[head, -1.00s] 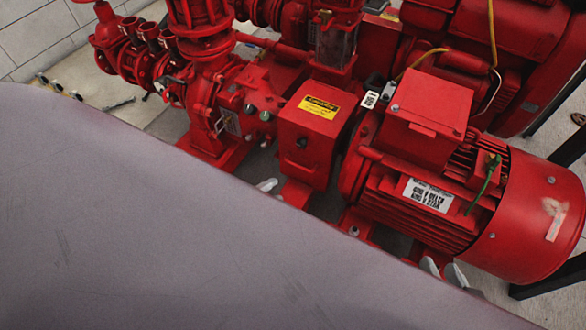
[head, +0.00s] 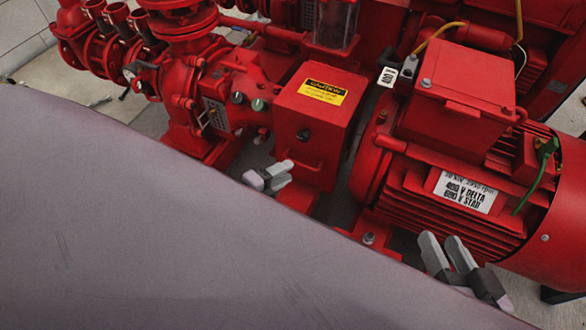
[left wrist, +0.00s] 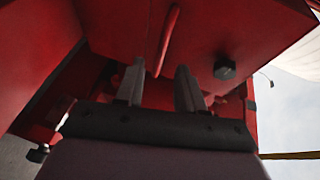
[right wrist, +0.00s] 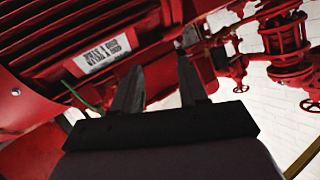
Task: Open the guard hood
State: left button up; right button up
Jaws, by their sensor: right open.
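The guard hood (head: 316,125) is a red box with a yellow caution label, standing between the pump and the motor in the head view. It is down. A black knob (head: 303,135) sits on its front, with a thin red bar handle (head: 300,165) lower down. My left gripper (head: 284,172) is just left of the handle. In the left wrist view its two fingers (left wrist: 158,85) are apart, with the handle (left wrist: 168,40) ahead of the gap; contact is not visible. My right gripper (head: 446,246) is open and empty in front of the motor; its fingers also show in the right wrist view (right wrist: 160,78).
The red motor (head: 450,150) with a white voltage label and terminal box stands right of the hood. The red pump and pipework (head: 195,75) stand to the left. A large grey surface in the foreground hides the lower left of the head view.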

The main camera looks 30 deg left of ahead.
pick_arm(q)
jog(key=shift+b+x, duration=0.5)
jog(key=shift+x, duration=1.4)
pick_arm(e)
jog(key=shift+d+t+h, duration=0.3)
jog(key=shift+d, duration=0.15)
pick_arm(q)
grip_shut()
